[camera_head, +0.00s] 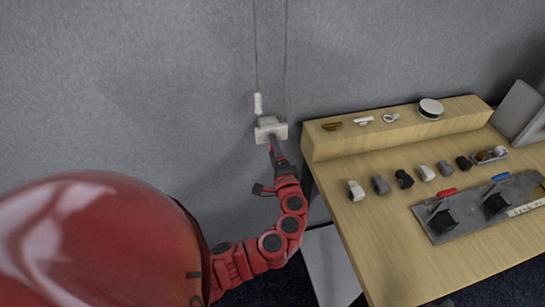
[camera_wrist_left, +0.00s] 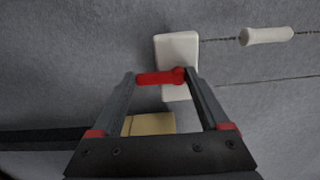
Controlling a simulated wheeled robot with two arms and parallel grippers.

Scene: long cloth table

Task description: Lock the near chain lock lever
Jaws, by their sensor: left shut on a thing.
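The near chain lock is a white box (camera_head: 270,130) on the grey wall, with two thin chains running up from it. In the left wrist view the white box (camera_wrist_left: 178,52) lies just beyond my fingertips. A red lever (camera_wrist_left: 160,77) spans between the fingertips, in front of the box. My left gripper (camera_head: 275,146) reaches up to the box from below and is shut on the lever; the wrist view shows both fingers (camera_wrist_left: 160,80) touching its ends. In the head view the fingers hide the lever. My right gripper is not in view.
A white pull handle (camera_head: 258,104) hangs on one chain just above the box. A wooden table (camera_head: 390,230) stands to the right, with a raised shelf (camera_head: 330,148), several small knobs and a grey plate with red-handled and blue-handled levers (camera_head: 445,193). The wall at left is bare.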

